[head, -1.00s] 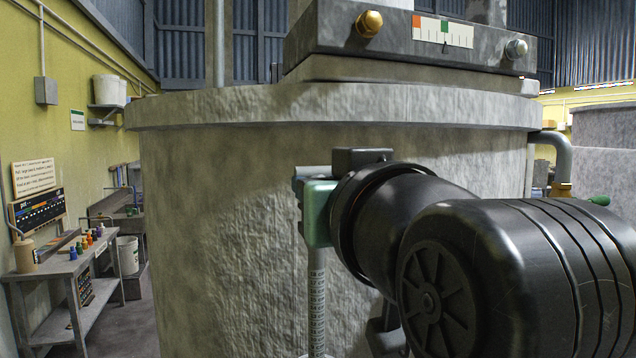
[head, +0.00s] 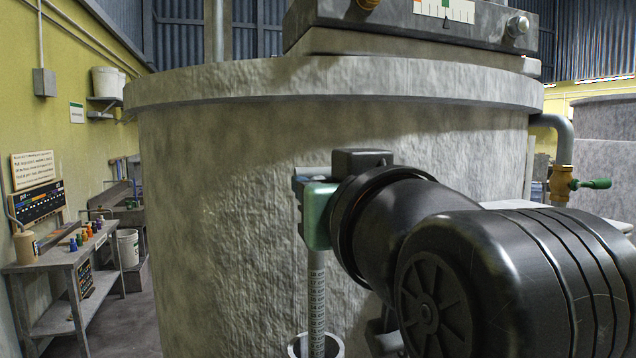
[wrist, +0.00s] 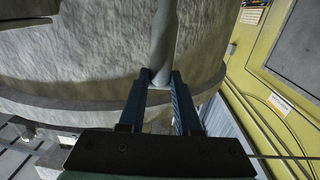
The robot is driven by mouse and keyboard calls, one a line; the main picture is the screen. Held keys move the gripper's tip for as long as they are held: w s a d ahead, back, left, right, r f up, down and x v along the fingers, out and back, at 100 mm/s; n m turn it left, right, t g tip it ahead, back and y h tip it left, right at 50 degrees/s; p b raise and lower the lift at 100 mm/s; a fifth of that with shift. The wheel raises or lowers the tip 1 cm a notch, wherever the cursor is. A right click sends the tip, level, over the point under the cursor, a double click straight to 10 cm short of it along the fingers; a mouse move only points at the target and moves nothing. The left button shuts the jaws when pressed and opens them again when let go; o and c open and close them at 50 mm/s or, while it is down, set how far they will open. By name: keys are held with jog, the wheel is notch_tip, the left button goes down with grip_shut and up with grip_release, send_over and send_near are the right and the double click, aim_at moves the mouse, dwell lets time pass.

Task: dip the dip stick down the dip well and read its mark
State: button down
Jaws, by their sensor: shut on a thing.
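The dip stick (head: 317,290) is a pale, thin, upright rod with dark graduation marks. My gripper (head: 317,222) is shut around its upper part in front of the big tank. In the wrist view my gripper (wrist: 161,80) has its two dark fingers closed on the stick (wrist: 163,45). The dip well (head: 334,347) shows as a round grey open rim at the bottom edge of the head view. The stick's lower part lines up with this opening. Its lower end is out of view, so I cannot tell how deep it is.
The rough grey tank (head: 230,200) stands close behind the stick. A pipe with a green-handled valve (head: 563,185) is at right. A bench with small coloured bottles (head: 70,262) and a white bucket (head: 128,248) stand at left.

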jog(key=shift+f+b, duration=4.2)
jog(key=shift+f, duration=1.4)
jog(key=shift+r, duration=0.15)
notch_tip(320, 180, up, 24)
jog(key=p, duration=1.9)
send_over(318, 283)
jog(key=s, duration=0.1)
jog(key=shift+d, duration=0.15)
